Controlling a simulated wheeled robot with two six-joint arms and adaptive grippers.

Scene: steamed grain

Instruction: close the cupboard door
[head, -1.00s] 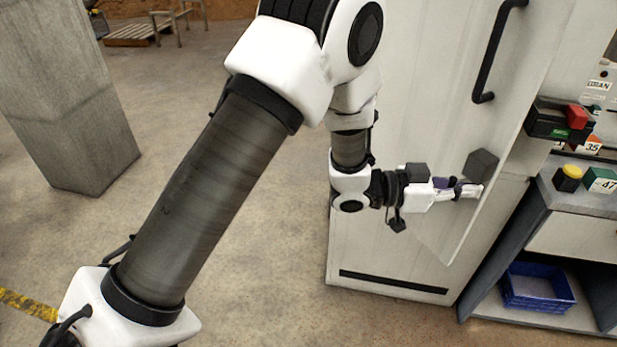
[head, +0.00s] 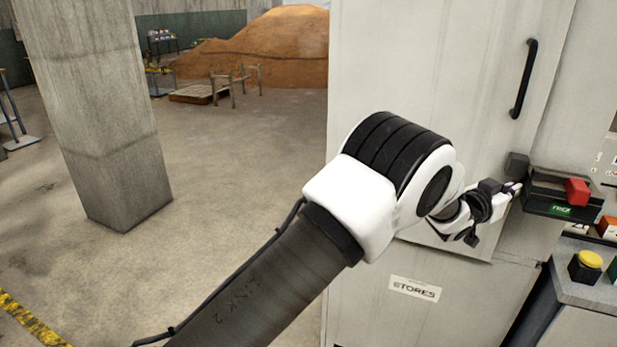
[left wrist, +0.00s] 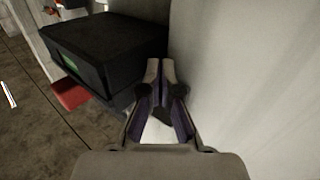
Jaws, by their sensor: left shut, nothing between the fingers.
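The pale grey cupboard door (head: 475,60) has a black vertical bar handle (head: 525,80) near its right edge. Its lower right corner appears to stand slightly out from the cupboard body (head: 360,295), so the door looks ajar; the exact gap is hard to judge. My left gripper (head: 518,188) is at the door's right edge, below the handle, partly hidden by my arm. In the left wrist view its fingers (left wrist: 155,66) are shut and empty, with the pale door surface (left wrist: 250,70) close on the right. Contact with the door cannot be told. My right gripper is not in view.
A black box with a red part (head: 560,195) sits just right of the gripper; it also shows close left of the fingers in the left wrist view (left wrist: 105,50). A bench with a yellow button (head: 586,266) stands lower right. A concrete pillar (head: 95,110) stands left, with open floor between.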

